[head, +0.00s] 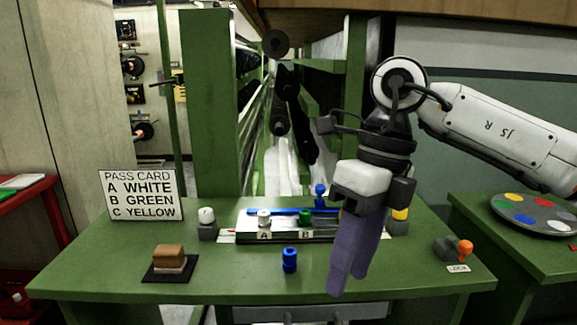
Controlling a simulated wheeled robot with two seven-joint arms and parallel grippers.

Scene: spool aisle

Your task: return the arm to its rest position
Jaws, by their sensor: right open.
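My right arm (497,128) comes in from the right and hangs over the green table. My right gripper (350,284) points down with its purple fingers open, above the right part of the table in the picture. I see nothing held between the fingers. It hides the right end of a labelled rack (285,237). My left gripper is not in view.
On the green table (100,270) stand a pass card (141,194), a brown block (169,257) on a black pad, a blue spool (289,260), white (264,217) and green (305,217) spools at A and B, and an orange knob (465,249). A palette (535,214) lies right.

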